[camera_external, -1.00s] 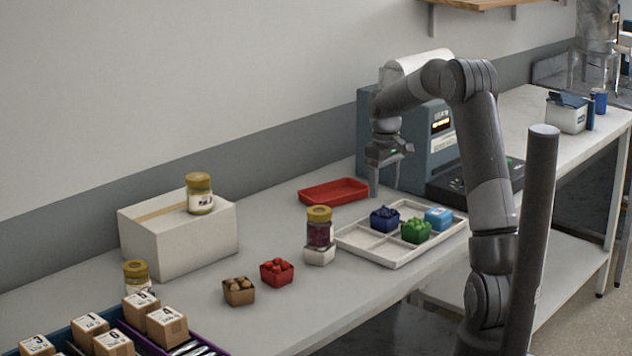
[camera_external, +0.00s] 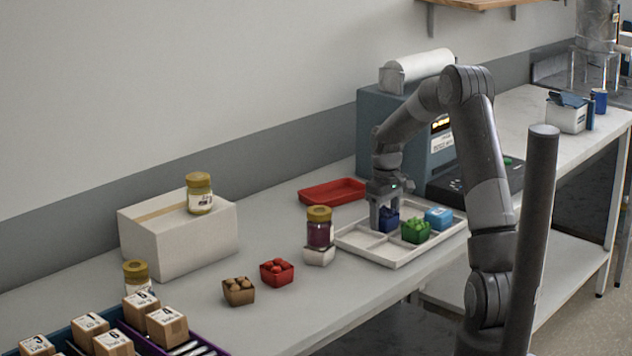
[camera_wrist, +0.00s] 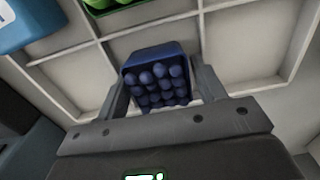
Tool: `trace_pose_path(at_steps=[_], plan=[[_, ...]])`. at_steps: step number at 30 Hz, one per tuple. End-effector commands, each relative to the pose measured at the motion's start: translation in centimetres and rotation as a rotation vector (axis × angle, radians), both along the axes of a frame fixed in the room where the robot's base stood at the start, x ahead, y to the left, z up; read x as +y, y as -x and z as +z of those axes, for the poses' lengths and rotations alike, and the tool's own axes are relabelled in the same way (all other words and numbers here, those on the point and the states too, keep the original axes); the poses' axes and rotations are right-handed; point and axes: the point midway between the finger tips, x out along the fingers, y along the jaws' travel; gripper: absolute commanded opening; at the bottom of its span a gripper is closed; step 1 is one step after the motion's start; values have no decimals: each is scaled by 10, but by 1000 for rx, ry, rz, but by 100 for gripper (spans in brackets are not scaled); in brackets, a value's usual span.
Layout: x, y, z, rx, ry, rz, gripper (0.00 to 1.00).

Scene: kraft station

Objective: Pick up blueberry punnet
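The blueberry punnet (camera_external: 391,222) is a small dark blue box of round berries in a compartment of the white divided tray (camera_external: 371,256). In the wrist view the punnet (camera_wrist: 156,78) sits between the two fingers of my gripper (camera_wrist: 160,95). My gripper (camera_external: 384,212) is lowered over the punnet, with one finger on each side. The fingers look spread around the punnet; whether they touch its sides is hard to tell. The punnet's lower part is partly hidden by my gripper in the external view.
A green punnet (camera_external: 416,231) and a blue-and-white box (camera_external: 438,218) stand in neighbouring compartments. A red tray (camera_external: 333,192) lies behind, and a jar (camera_external: 320,228) on a white block stands to the left. The blue-grey machine (camera_external: 408,128) rises close behind my gripper.

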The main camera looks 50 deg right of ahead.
Motion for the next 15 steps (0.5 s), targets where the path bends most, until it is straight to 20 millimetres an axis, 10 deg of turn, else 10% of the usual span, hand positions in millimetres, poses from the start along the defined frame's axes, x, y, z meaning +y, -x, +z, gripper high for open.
trace_pose_path(at_steps=[15], plan=[[0, 0, 1, 0, 0, 0, 29]])
